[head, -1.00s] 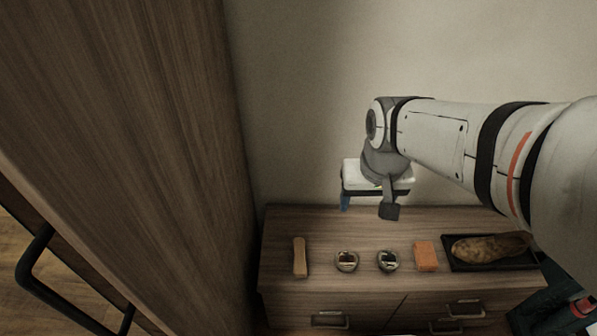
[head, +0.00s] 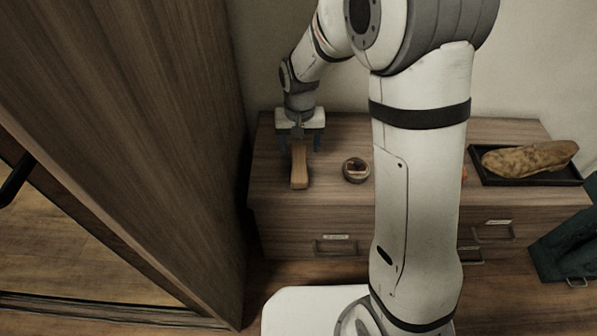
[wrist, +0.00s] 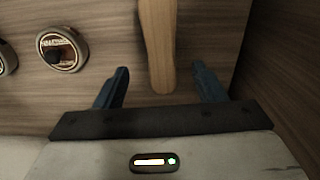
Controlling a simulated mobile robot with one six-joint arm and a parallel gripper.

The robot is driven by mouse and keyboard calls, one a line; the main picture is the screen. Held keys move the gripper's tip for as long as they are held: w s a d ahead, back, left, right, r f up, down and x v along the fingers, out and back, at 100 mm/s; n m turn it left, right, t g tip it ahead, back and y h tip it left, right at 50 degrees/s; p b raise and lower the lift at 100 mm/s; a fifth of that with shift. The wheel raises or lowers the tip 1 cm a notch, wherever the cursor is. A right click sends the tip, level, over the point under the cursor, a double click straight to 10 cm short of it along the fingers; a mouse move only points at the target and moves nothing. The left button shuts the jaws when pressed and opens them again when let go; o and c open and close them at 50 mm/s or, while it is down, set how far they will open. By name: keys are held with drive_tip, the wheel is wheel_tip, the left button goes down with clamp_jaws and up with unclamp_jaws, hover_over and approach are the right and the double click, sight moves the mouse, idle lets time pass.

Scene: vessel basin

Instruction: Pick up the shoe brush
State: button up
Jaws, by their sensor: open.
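The shoe brush (head: 299,168) is a long, light-wood piece lying on the left part of the dresser top, with one end toward the front edge. In the wrist view its wooden end (wrist: 158,45) comes down between the two blue fingers. My gripper (head: 300,147) is open above the far part of the brush, one finger on each side of it. In the wrist view the gripper (wrist: 163,85) shows a gap between each finger and the wood. I cannot tell the exact height of the fingers over the dresser. The brush's bristles are not visible.
A round tin (head: 356,169) stands right of the brush; it also shows in the wrist view (wrist: 63,48). My arm hides the middle of the dresser (head: 270,185). A tall wooden cabinet (head: 150,130) rises close on the left.

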sight(299, 161)
wheel_tip(299, 161, down, 7)
drive_tip(key=b, duration=0.3)
drive_tip(key=shift+s+a, duration=0.1)
drive_tip(key=shift+s, duration=0.05)
drive_tip(key=shift+c, duration=0.2)
drive_tip(key=c, duration=1.1)
